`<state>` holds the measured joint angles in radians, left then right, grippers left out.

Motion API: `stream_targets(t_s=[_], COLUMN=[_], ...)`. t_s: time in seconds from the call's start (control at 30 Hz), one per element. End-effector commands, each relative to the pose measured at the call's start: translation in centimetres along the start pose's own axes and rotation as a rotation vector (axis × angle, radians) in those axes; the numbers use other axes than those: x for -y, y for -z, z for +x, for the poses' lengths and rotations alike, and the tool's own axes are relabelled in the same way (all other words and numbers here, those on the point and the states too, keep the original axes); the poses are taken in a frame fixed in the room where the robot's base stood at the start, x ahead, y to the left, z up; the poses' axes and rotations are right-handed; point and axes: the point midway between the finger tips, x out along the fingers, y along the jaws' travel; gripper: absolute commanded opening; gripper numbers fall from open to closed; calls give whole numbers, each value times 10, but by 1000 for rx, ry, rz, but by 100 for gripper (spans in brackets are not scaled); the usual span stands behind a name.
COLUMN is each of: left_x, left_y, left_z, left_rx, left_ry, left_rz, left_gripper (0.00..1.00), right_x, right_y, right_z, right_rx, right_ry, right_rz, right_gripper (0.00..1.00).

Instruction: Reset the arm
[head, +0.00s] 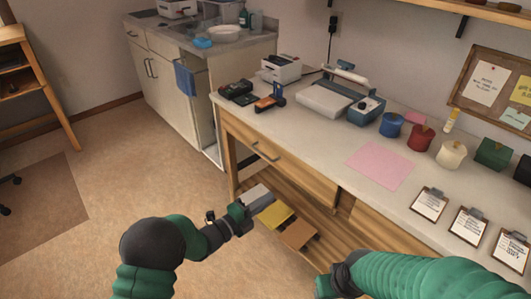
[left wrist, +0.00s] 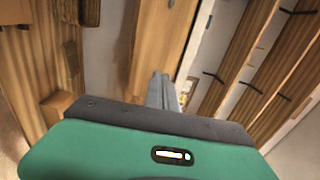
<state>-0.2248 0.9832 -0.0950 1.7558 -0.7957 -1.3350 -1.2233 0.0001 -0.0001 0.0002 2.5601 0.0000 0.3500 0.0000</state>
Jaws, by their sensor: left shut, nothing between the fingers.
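My left arm comes in from the lower left in the head view. Its left gripper (head: 262,203) is shut and empty, in front of the bench's open lower shelf. In the left wrist view the grey fingers (left wrist: 160,90) are together with nothing between them. My right arm (head: 420,275) reaches in from the lower right, below the bench front. The green end of its hand (head: 322,287) shows at the bottom edge, but its fingers are hidden.
A wooden bench (head: 305,125) carries a scale-like device, coloured pots, clipboards and a pink sheet (head: 380,165). Yellow and brown pieces lie on its lower shelf (head: 335,235). A sink cabinet (head: 175,85) stands at the back. The floor (head: 130,150) at left is largely clear.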

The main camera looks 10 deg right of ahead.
Motion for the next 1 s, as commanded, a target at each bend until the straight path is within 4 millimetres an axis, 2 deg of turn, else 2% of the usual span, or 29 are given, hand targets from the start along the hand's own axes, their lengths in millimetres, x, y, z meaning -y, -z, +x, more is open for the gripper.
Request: stream_targets(t_s=[0.07, 0.17, 0.27, 0.3, 0.37, 0.4, 0.5, 0.6, 0.7, 0.83, 0.9, 1.0], left_x=[2, 7, 9, 7, -1, -7, -20, -28, -34, -38, 0, 30], left_y=[-3, -31, -72, -84, -87, -81, -53, -17, 22, 75, 75, 74], left_z=[0, -15, -64, -96, -150, -183, -250, -299, -337, -377, -376, -376], left_rx=[17, 148, 428, 570, 783, 907, 1158, 1353, 1517, 1710, 1714, 1712], left_ry=[-12, -91, -219, -266, -317, -338, -363, -368, -366, -359, -361, -363], left_rz=[-14, -127, -408, -561, -798, -940, -1232, -1455, -1639, -1849, -1851, -1848], left_gripper=[0, 0, 0, 0, 0, 0, 0, 0, 0, 0, 0, 0], right_x=[0, 0, 0, 0, 0, 0, 0, 0, 0, 0, 0, 0], right_y=[0, 0, 0, 0, 0, 0, 0, 0, 0, 0, 8, 16], right_z=[0, 0, 0, 0, 0, 0, 0, 0, 0, 0, -37, -68], right_rx=[0, 0, 0, 0, 0, 0, 0, 0, 0, 0, 2, -1], right_ry=[0, 0, 0, 0, 0, 0, 0, 0, 0, 0, 0, 0], right_rz=[0, 0, 0, 0, 0, 0, 0, 0, 0, 0, 0, 0], right_gripper=[48, 48, 48, 48, 48, 48, 48, 48, 48, 48, 48, 48])
